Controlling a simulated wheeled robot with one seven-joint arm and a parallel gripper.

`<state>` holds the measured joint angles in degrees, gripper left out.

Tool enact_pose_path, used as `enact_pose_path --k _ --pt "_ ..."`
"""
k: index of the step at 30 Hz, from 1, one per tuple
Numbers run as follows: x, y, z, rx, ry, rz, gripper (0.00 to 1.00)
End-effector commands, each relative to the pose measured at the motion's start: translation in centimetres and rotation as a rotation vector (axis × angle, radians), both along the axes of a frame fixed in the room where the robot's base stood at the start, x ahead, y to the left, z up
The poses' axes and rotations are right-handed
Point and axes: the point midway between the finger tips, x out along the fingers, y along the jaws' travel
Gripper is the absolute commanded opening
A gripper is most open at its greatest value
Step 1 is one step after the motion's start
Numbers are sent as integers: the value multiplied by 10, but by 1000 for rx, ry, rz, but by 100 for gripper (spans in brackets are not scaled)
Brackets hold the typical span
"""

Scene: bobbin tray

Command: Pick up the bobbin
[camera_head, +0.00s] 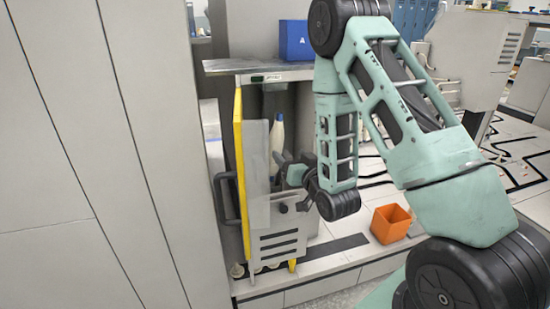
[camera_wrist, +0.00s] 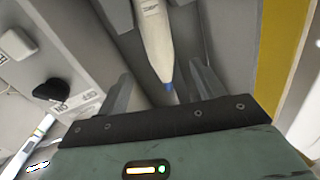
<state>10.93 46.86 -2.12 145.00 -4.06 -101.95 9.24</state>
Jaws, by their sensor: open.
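The bobbin (camera_head: 277,138) is a slim white body with a blue tip. It stands upright inside the open-fronted grey cabinet, under its top. My gripper (camera_head: 284,166) reaches into the cabinet from the right, close to the bobbin's lower part, and partly hides it. In the wrist view the bobbin (camera_wrist: 153,40) extends from the top edge down to its blue tip, which shows between the two fingers of my gripper (camera_wrist: 163,84). The fingers are apart, and I cannot tell whether either touches the bobbin.
The cabinet (camera_head: 279,246) has a yellow edge and a black handle at left. A blue box (camera_head: 296,41) marked A sits on its top. An orange bin (camera_head: 390,224) stands on the floor to the right. A plain wall panel (camera_head: 90,150) fills the left.

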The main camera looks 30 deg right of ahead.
Motion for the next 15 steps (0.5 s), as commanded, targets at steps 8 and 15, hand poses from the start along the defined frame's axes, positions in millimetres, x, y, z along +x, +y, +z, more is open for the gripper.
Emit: enact_pose_path --k 8,15 --pt "5 -1 -5 -1 -5 0 68" --pt "31 -4 2 0 -2 1 68"
